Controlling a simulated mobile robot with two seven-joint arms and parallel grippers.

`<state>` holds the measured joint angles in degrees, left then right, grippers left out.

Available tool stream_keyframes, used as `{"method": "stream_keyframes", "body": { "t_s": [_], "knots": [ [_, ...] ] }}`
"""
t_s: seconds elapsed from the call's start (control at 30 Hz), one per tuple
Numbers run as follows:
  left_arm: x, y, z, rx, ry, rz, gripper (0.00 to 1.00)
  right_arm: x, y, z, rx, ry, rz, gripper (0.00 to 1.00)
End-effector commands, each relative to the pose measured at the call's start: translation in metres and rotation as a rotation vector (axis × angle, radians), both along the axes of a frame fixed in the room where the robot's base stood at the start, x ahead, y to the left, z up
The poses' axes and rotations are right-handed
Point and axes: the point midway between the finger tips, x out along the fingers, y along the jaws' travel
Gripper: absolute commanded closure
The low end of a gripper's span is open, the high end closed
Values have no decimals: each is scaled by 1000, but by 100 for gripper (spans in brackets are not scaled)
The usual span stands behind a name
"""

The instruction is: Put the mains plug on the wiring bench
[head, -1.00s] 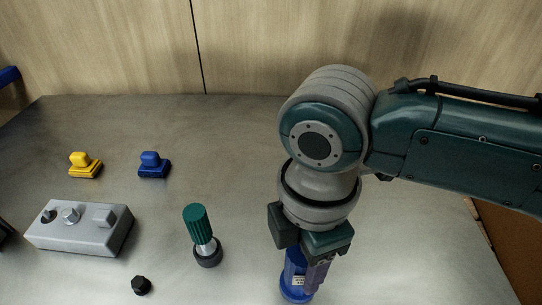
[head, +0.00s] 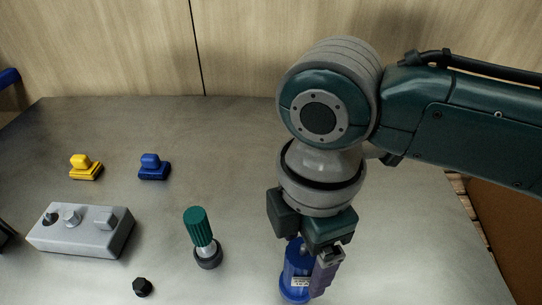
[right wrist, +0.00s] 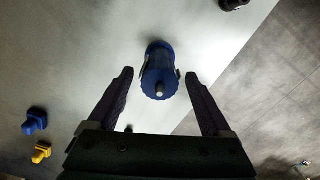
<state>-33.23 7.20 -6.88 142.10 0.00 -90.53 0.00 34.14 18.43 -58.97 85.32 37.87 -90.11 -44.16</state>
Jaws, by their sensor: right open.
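The mains plug, seemingly the blue cylinder (head: 296,273) with a pale label, stands upright on the grey metal bench top (head: 390,255). In the right wrist view the plug (right wrist: 159,68) shows end-on with a grey stub at its centre. My right gripper (head: 312,264) is just above and around the plug's upper part, fingers pointing down. In the right wrist view its two purple fingers (right wrist: 159,76) are apart, with a gap on each side of the plug. The far finger is mostly hidden in the head view. My left gripper cannot be made out.
A green-handled piece on a black base (head: 203,240) stands left of the plug. Further left are a grey box with knobs (head: 80,230), a black nut-like piece (head: 142,287), a blue block (head: 153,168) and a yellow block (head: 86,168). A wooden wall (head: 120,45) stands behind.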

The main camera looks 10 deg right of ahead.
Motion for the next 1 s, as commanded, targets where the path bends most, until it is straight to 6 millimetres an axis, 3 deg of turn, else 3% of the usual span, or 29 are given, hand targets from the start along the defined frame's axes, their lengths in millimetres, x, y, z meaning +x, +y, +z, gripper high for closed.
{"method": "stream_keyframes", "body": {
  "t_s": [0.03, 0.2, 0.43, 0.63, 0.77, 0.9, 1.0],
  "knots": [
    [0, 0, 7, -1, 0, 1, 50, 1, 0, 16, 2, -5, 2, 17],
    [0, -1, 15, -4, 1, 2, 50, 1, 1, 55, 2, -4, 1, 17],
    [0, -3, 20, -9, 0, 6, 50, 0, 1, 89, 1, -1, 0, 17],
    [0, -3, 21, -11, 1, 7, 50, -1, 1, 95, 3, 1, -2, 17],
    [0, -3, 21, -10, 1, 6, 50, -11, 12, 89, 57, -3, -51, 17],
    [0, -2, 21, -9, 0, 5, 50, -35, 35, 80, 203, -22, -256, 17],
    [0, -2, 21, -8, 0, 5, 50, -51, 37, 76, 307, -43, -512, 17]
  ]
}}
